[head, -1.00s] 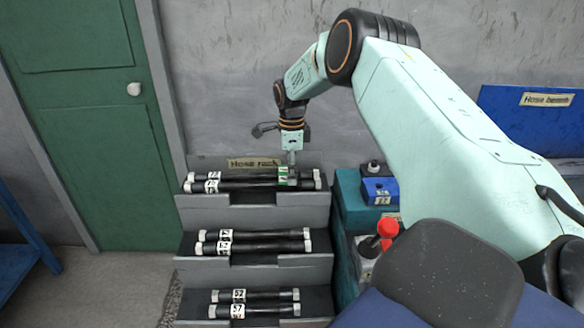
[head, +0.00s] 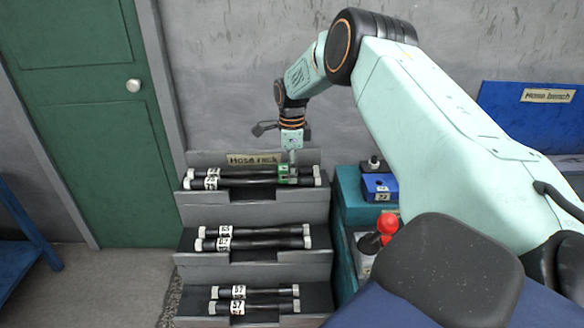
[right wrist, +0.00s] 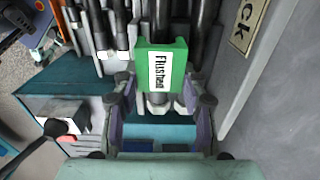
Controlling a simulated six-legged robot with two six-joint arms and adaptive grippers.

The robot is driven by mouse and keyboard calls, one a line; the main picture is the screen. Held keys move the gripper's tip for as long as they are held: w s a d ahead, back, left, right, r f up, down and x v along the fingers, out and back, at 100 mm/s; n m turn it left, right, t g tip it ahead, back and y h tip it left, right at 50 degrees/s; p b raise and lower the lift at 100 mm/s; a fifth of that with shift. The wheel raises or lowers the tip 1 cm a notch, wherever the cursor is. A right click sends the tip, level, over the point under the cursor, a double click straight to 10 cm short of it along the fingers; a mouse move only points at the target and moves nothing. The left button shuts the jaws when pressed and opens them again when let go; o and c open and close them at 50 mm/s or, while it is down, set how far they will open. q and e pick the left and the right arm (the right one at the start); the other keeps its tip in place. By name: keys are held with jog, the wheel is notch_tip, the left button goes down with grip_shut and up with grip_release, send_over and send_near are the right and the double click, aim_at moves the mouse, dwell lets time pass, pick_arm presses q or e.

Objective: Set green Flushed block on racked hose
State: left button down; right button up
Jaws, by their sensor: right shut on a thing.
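The green Flushed block (right wrist: 162,70) shows in the right wrist view with its white label up, between the fingers of my right gripper (right wrist: 160,92). My right gripper (head: 287,172) is shut on it, over the right part of the top shelf. In the head view the green block (head: 284,171) is small and partly covered by the gripper. It is at the black racked hoses (head: 235,183) of the top tier, near their right ends. I cannot tell whether it touches a hose. My left gripper is not in view.
The stepped grey hose rack (head: 285,213) holds black hoses with white numbered tags on three tiers. A grey wall stands close behind. A teal cabinet (head: 347,200) with a blue box (head: 380,187) and a red-topped part (head: 388,223) stands to the right.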

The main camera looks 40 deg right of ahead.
jog(key=shift+s+a+f, duration=0.1)
jog(key=shift+f, duration=0.1)
jog(key=shift+f, duration=0.3)
jog(key=o, duration=1)
notch_tip(320, 180, up, 12)
jog(key=shift+r, duration=0.1)
dwell(0.5)
